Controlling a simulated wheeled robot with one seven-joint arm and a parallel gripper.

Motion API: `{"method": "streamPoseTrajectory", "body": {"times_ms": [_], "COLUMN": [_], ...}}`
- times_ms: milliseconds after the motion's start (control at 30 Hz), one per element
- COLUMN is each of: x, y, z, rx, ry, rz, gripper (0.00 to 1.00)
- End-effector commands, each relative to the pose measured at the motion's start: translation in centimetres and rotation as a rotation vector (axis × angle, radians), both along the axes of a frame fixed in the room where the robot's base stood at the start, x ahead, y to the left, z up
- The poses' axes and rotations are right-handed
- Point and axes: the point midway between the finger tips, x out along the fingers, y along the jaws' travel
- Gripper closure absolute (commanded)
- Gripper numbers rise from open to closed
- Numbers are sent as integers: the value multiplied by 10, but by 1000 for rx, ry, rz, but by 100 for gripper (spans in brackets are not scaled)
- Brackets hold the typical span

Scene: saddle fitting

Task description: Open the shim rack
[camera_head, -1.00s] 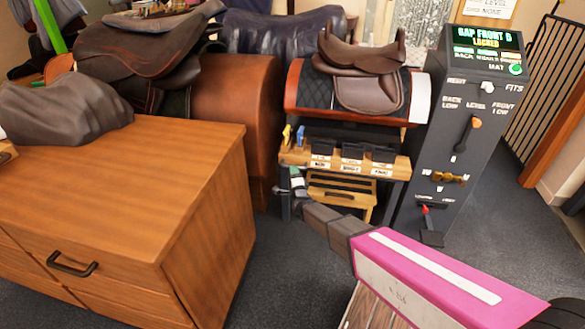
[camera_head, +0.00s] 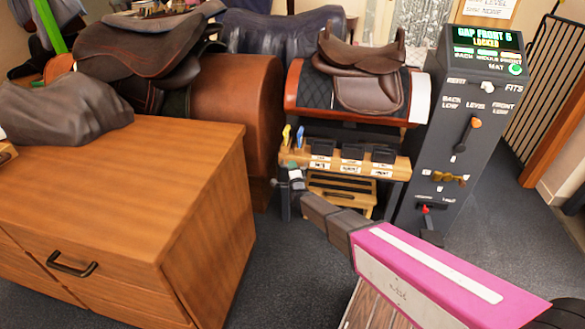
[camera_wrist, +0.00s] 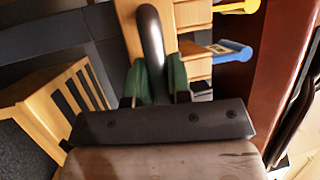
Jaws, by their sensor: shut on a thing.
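The shim rack (camera_head: 345,160) is a wooden bench unit with labelled dark bins, under the small brown saddle in the head view. My gripper (camera_head: 292,176) is at its left end, low and small in that view. In the wrist view my gripper (camera_wrist: 160,82) has its green-padded fingers closed on a grey rounded bar handle (camera_wrist: 150,35). Light wooden rack parts (camera_wrist: 195,45) show just right of the fingers. How the handle joins the rack is hidden.
A yellow-handled tool (camera_wrist: 240,6) and a blue-handled tool (camera_wrist: 232,50) stick out close to the fingers. A slatted wooden step (camera_head: 340,190) is under the rack. A grey lever panel (camera_head: 455,140) stands right. A wooden cabinet (camera_head: 200,240) stands left.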

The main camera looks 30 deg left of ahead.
Motion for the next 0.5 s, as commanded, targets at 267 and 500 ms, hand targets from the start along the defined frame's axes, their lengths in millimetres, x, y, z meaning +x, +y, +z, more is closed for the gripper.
{"method": "streamPoseTrajectory", "body": {"times_ms": [267, 500], "x": [-48, -88], "y": [-17, -29], "z": [0, 1], "rx": [-2, -2], "ry": [3, 3], "rz": [3, 3], "gripper": [100, 100]}}
